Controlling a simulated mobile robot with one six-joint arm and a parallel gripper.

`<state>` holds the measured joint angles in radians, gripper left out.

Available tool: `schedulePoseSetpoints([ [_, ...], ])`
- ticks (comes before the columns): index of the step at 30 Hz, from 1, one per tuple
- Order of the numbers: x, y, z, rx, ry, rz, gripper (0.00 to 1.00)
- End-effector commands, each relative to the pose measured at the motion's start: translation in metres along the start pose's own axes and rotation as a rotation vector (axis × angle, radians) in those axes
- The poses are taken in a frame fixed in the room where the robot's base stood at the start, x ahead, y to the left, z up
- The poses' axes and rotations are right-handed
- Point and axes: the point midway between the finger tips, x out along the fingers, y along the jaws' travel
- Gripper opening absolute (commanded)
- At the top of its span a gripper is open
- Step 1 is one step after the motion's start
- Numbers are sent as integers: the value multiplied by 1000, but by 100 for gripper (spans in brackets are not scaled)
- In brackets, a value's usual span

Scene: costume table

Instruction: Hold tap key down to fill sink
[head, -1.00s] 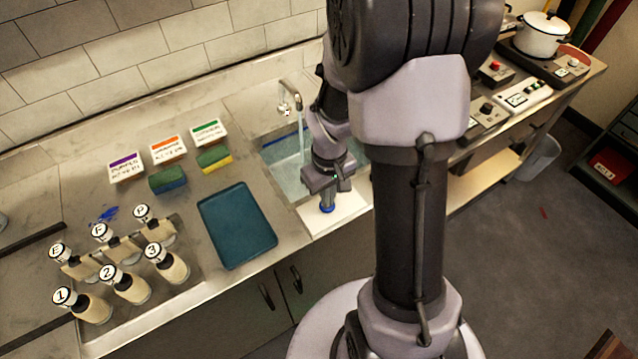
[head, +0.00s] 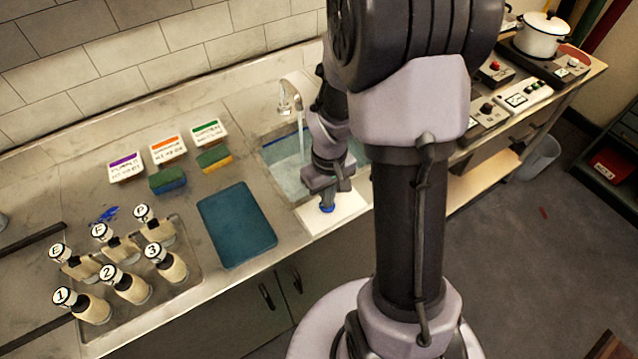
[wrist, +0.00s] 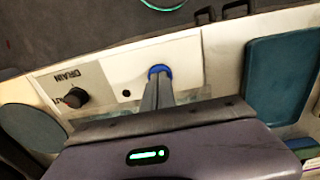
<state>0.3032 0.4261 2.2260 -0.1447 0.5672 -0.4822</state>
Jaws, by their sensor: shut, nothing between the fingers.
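The blue tap key (head: 327,209) is on the white panel at the sink's front edge. It also shows in the wrist view (wrist: 158,69), at the tips of my fingers. My gripper (wrist: 158,80) is shut and empty, pointing down onto the key and seemingly touching it. In the head view my gripper (head: 328,202) is above the front panel. Water runs from the metal tap (head: 290,86) into the sink (head: 283,182), which holds some water. My arm hides the sink's right part, and my fingers cover part of the key.
A dark knob (wrist: 75,97) marked DRAIN sits on the same panel, beside the key. A blue tray (head: 237,224) lies left of the sink. Sponges (head: 167,181), labelled boxes (head: 126,167) and numbered bottles (head: 90,305) stand farther left. A white pot (head: 541,36) is at the right.

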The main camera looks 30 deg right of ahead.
Motion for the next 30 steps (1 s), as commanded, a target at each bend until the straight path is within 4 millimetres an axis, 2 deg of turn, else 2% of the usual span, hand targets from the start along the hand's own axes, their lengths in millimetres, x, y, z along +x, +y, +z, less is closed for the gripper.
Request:
schedulePoseSetpoints([
  [12, -1, 0, 0, 0, -1, 0, 0],
  [14, -6, 0, 0, 0, -1, 0, 0],
  [22, -50, 0, 0, 0, 0, 0, 0],
  [30, -50, 0, 0, 0, -1, 0, 0],
])
